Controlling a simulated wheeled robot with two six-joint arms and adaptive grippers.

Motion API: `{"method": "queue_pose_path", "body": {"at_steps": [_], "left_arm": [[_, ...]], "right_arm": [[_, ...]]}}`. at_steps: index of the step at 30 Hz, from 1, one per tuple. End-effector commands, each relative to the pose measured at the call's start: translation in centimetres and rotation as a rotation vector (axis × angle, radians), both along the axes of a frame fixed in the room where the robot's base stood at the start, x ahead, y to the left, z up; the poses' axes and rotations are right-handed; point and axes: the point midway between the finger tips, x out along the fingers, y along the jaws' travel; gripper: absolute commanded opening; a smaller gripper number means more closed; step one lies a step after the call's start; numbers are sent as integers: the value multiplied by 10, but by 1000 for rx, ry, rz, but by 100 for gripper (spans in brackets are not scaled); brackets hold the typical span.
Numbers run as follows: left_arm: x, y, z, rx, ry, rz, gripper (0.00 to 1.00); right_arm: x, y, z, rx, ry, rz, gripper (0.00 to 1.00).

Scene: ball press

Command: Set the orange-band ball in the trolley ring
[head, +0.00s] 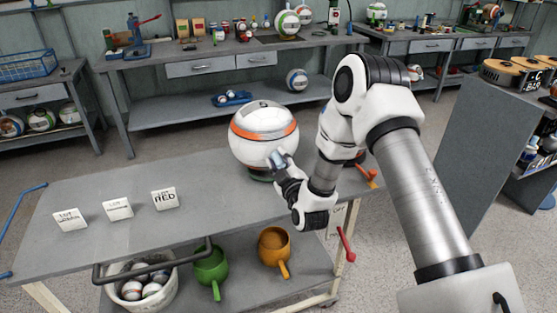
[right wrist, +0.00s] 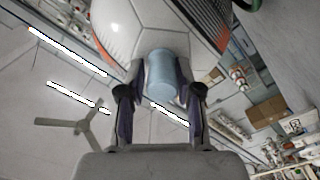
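The large white orange-band ball (head: 262,148) is over the middle of the trolley top (head: 110,185). A dark green ring (head: 258,177) shows just below it; I cannot tell whether the ball rests in it or hangs slightly above. My right gripper (head: 280,160) is at the ball's lower right front. In the right wrist view its fingers (right wrist: 158,95) close on both sides of a pale blue stub (right wrist: 160,75) that sticks out from the ball (right wrist: 150,25). The ball hides most of the ring. My left gripper is not in view.
Small label cards (head: 118,208) stand on the trolley's left. An orange-and-red tool (head: 367,175) lies at its right end. The lower shelf holds a bin of balls (head: 140,285), a green cup (head: 211,268) and an orange cup (head: 274,247). Workbenches (head: 150,75) stand behind.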

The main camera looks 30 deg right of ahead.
Motion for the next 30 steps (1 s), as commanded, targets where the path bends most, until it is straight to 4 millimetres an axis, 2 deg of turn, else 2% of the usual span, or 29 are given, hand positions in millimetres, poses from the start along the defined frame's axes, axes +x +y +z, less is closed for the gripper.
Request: {"method": "queue_pose_path", "body": {"at_steps": [13,17,24,27,30], "left_arm": [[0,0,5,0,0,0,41],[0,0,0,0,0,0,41],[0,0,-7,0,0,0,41],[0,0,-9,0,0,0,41],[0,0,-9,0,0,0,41]], "right_arm": [[-3,1,7,0,1,0,51],[-29,7,4,3,3,-1,51],[-91,22,2,2,5,-1,51],[-107,26,2,2,3,0,51],[-115,31,-1,11,16,7,51]]}}
